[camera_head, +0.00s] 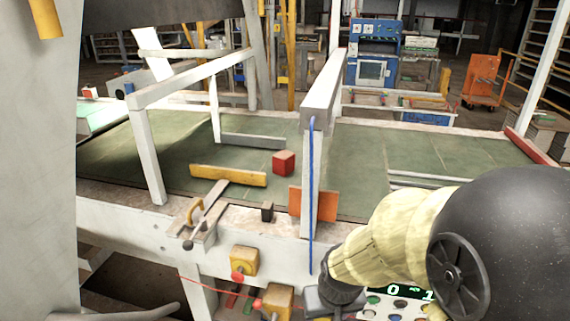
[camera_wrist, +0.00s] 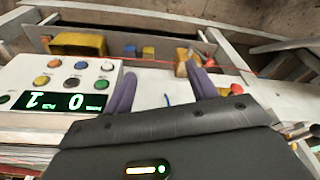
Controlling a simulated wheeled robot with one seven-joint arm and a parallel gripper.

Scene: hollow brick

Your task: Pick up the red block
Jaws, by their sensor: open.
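The red block (camera_head: 283,162) is a small cube on the green table surface (camera_head: 360,160) in the head view, just left of a white upright post. I cannot make it out in the wrist view. My gripper (camera_wrist: 163,86) is open, with two dark purple fingers spread apart and nothing held between them. In the head view its dark end (camera_head: 332,298) is low at the front edge of the table, below and right of the red block and well apart from it.
A white frame (camera_head: 322,90) crosses above the table, its post (camera_head: 310,180) standing between my arm and the block. A yellow bar (camera_head: 228,175) and grey bar (camera_head: 252,141) lie near the block. An orange plate (camera_head: 298,202) is by the post. A button panel (camera_wrist: 60,85) is beside my gripper.

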